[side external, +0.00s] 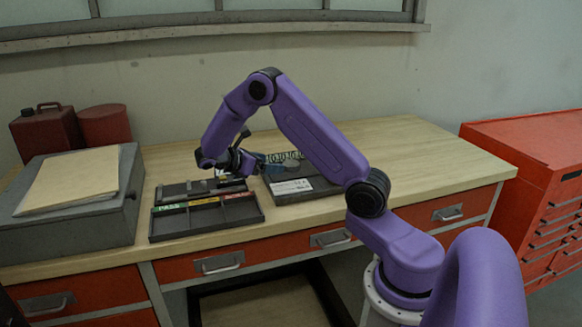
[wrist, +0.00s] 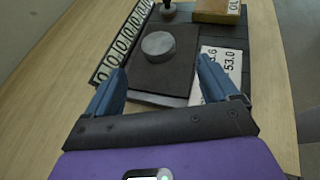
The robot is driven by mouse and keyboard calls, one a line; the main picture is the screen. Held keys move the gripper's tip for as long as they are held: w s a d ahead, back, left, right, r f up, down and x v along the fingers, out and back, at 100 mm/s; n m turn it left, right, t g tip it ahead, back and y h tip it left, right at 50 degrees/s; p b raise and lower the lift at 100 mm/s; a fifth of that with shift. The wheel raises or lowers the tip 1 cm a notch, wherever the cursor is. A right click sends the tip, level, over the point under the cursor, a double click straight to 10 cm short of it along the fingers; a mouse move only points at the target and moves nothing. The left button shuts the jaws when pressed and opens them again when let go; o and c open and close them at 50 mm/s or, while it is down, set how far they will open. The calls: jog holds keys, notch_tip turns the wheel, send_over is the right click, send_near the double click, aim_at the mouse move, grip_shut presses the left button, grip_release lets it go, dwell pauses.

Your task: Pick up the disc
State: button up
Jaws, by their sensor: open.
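The grey disc (wrist: 158,44) lies flat on a dark brown square plate (wrist: 178,72) in the wrist view. My gripper (wrist: 158,72) is open, with its two blue fingers spread wide apart. The disc appears between and just beyond the fingertips, with nothing held. In the side view my gripper (side external: 256,160) hangs low over the bench, beside the dark board (side external: 302,192).
A strip of round digits (wrist: 120,40) borders the plate; a white number card (wrist: 222,68) and brown block (wrist: 218,10) are on the other side. A dark knob (wrist: 168,6) stands behind. A compartment tray (side external: 205,218) and grey box (side external: 80,230) are left. The bench right (side external: 420,150) is clear.

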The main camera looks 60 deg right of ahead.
aim_at(286, 165)
jog(key=shift+x, duration=3.9)
jog(key=shift+c, duration=0.2)
jog(key=c, duration=1.4)
